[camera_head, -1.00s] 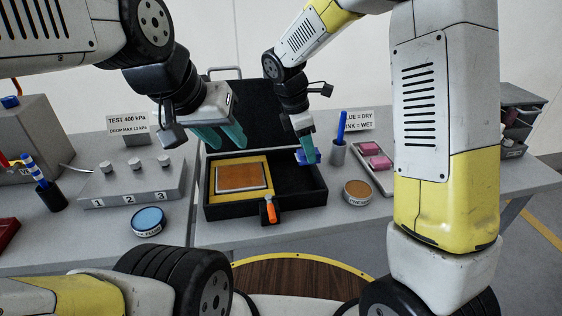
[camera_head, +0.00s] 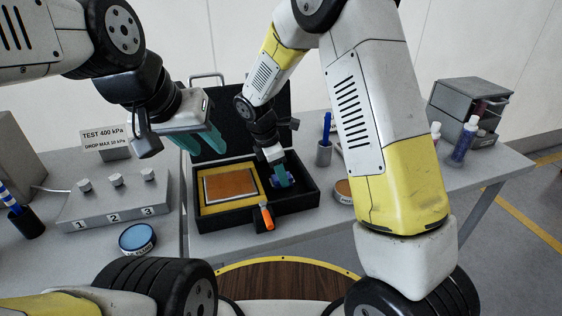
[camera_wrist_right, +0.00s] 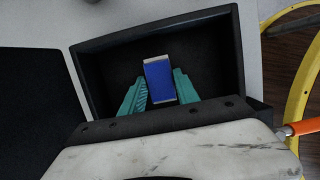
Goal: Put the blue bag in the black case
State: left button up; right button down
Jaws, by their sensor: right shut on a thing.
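The black case (camera_head: 216,222) lies open on the table with its lid up at the back. Its left side holds a yellow-framed panel (camera_head: 232,185); its right compartment shows a dark floor. My right gripper (camera_head: 281,178) is shut on the blue bag (camera_head: 289,180) within the outline of that right compartment. In the right wrist view the blue bag (camera_wrist_right: 159,81) sits between the two teal fingers (camera_wrist_right: 160,98), inside the compartment walls (camera_wrist_right: 235,50). Whether it touches the floor I cannot tell. My left gripper (camera_head: 202,142) is open and empty, left of the lid.
An orange-handled tool (camera_head: 266,216) is at the case's front edge. A blue round tin (camera_head: 137,239) and a numbered block (camera_head: 115,203) stand left. A pen cup (camera_head: 324,153) and an orange-topped tin (camera_head: 343,188) stand right, the tin partly behind my right arm.

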jog(key=shift+f, duration=0.15)
jog(key=c, duration=0.9)
grip_release()
jog(key=w+v, duration=0.1)
jog(key=v, duration=1.1)
jog(key=s+d+r+m+t+y, duration=0.1)
jog(key=s+d+r+m+y, duration=0.2)
jog(key=s+d+r+m, duration=0.7)
jog(key=s+d+r+m+t+y, duration=0.2)
jog(key=s+d+m+t, duration=0.2)
jog(key=s+d+m, duration=0.4)
jog(key=s+m, duration=0.2)
jog(key=m, duration=0.1)
jog(key=shift+s+r, duration=0.25)
jog(key=shift+s, duration=0.15)
